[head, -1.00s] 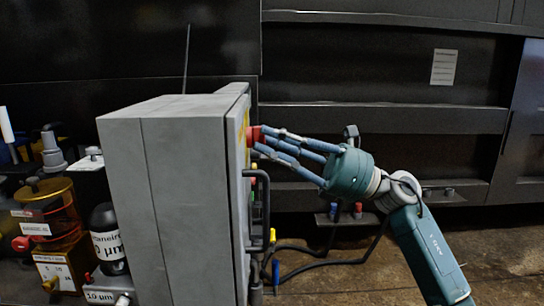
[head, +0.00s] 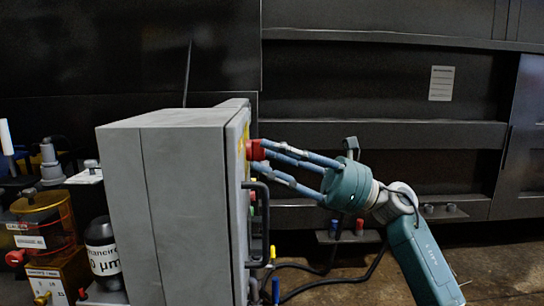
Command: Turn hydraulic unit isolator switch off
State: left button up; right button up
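The red isolator switch knob (head: 255,150) sticks out from the yellow-backed front face of the grey cabinet, which I see edge-on. My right gripper (head: 260,154) reaches it from the right, with its blue fingers around the knob. The upper fingertip lies at the knob's top edge, and the lower one shows just below it. The fingers look closed on the knob, though their far-side contact is hidden. The knob's markings and exact angle cannot be read from this side. My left gripper does not show.
The grey cabinet (head: 178,205) fills the middle left. A dark bar handle (head: 264,222) stands out from its front below my fingers. Bottles and an amber reservoir (head: 46,225) stand at the left. Dark cables (head: 330,285) hang below my arm. Dark panels back the scene.

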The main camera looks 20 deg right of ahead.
jog(key=shift+d, duration=0.15)
jog(key=v, duration=1.1)
jog(key=shift+s+d+f, duration=0.2)
jog(key=shift+d, duration=0.1)
